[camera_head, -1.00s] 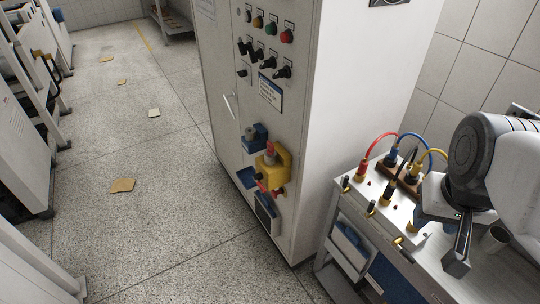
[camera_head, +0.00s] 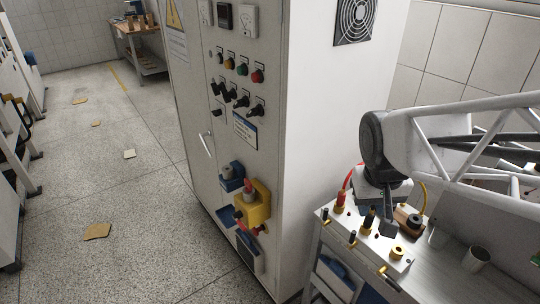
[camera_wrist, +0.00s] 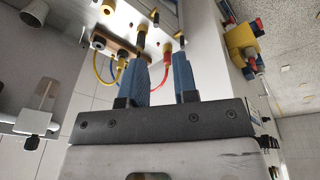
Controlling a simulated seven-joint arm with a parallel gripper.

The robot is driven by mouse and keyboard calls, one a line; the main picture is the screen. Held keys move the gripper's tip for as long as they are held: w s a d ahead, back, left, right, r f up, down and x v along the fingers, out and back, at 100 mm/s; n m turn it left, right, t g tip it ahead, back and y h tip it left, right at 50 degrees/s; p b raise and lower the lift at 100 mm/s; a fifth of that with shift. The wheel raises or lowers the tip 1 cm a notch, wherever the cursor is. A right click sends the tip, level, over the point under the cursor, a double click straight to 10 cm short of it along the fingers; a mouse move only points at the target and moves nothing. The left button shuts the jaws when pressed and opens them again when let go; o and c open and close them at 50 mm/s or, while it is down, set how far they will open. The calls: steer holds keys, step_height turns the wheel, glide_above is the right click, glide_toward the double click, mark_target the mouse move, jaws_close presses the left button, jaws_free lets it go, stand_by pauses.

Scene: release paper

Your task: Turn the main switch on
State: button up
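A yellow switch box with a red knob (camera_head: 252,204) is mounted low on the front of the grey cabinet (camera_head: 222,130). I cannot read the switch's position. The yellow box also shows at the upper right of the wrist view (camera_wrist: 240,38). My gripper (camera_head: 388,222) hangs over the side bench, to the right of the cabinet and apart from the yellow box. In the wrist view my gripper's two blue fingers (camera_wrist: 162,75) stand apart with nothing held between them.
The bench panel (camera_head: 365,242) carries several sockets, plugs and cables near my gripper. Rows of knobs and coloured buttons (camera_head: 240,68) sit higher on the cabinet. The floor left of the cabinet is mostly clear, with scattered scraps.

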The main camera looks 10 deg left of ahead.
steer(key=w+a+f+n, duration=0.2)
steer(key=w+a+f, duration=0.2)
steer(key=w+a, duration=0.35)
steer(key=n+h, duration=0.1)
steer(key=n, duration=0.4)
glide_toward(240, 223)
steer(key=shift+w+f+g, duration=0.3)
steer(key=shift+f, duration=0.15)
steer(key=shift+f, duration=0.2)
steer(key=shift+w+d+f, duration=0.15)
steer(key=shift+d+f, duration=0.05)
steer(key=shift+f, duration=1)
steer(key=shift+w+d+f, duration=0.2)
steer(key=shift+f, duration=1.05)
steer(key=shift+w+d+f, duration=0.15)
steer(key=shift+d+f, duration=0.05)
steer(key=shift+f, duration=1)
steer(key=shift+c, duration=0.3)
jaws_close()
